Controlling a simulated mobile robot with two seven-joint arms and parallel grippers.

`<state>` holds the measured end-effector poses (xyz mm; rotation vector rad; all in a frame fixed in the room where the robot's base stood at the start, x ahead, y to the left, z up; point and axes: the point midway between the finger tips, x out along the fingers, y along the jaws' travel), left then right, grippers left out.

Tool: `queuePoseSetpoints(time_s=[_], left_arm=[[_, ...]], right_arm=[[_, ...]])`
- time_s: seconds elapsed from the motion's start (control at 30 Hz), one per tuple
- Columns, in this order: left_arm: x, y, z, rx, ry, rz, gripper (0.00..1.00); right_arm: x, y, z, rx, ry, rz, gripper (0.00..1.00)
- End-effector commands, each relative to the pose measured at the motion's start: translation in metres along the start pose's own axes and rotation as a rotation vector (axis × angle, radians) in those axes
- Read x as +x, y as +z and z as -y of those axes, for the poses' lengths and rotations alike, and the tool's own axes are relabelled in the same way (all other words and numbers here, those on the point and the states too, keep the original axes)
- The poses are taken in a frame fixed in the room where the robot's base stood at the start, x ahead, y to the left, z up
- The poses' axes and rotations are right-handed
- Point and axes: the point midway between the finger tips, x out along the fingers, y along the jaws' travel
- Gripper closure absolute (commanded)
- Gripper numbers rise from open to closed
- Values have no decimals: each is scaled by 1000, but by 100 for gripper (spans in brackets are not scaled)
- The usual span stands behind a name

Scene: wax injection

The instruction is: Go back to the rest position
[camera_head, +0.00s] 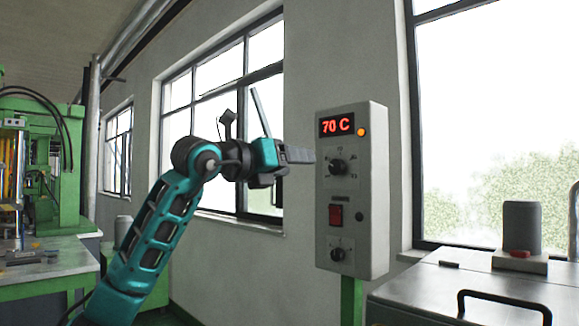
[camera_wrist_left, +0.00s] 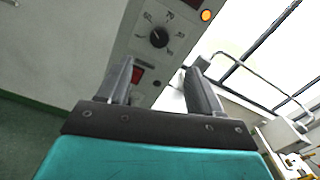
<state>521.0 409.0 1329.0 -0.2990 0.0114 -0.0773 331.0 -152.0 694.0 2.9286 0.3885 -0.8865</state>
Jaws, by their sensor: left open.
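A grey control box (camera_head: 373,195) stands in the middle right of the head view. Its red display (camera_head: 337,125) reads 70 C, with an orange lamp (camera_head: 361,132) lit beside it. Below are an upper knob (camera_head: 337,167), a red switch (camera_head: 336,214) and a lower knob (camera_head: 337,254). My left gripper (camera_head: 314,156) points at the box near the upper knob, its fingertips close to the box's left edge. In the left wrist view the fingers (camera_wrist_left: 160,78) are apart and empty, with the upper knob (camera_wrist_left: 159,37) beyond them. My right gripper is not in view.
A green machine (camera_head: 60,150) with a workbench (camera_head: 50,268) stands at the left. A metal-topped cabinet (camera_head: 460,283) with a black handle and a grey cylinder (camera_head: 521,228) is at the right. Windows line the wall behind. The control box stands on a green post (camera_head: 351,300).

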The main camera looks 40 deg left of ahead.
Motion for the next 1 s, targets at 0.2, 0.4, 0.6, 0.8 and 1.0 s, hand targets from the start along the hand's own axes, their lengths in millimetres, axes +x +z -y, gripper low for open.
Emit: queuePoseSetpoints(time_s=[0.2,0.4,0.6,0.8,1.0], left_arm=[[0,0,0,0,0,0,35],[0,0,0,0,0,1,35],[9,-14,8,-14,-43,-29,35],[45,-107,64,-171,-328,-197,35],[48,-211,119,-575,-623,-336,35]], right_arm=[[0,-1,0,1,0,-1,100],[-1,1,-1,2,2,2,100],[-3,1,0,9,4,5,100],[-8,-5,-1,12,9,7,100],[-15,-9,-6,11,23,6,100]])
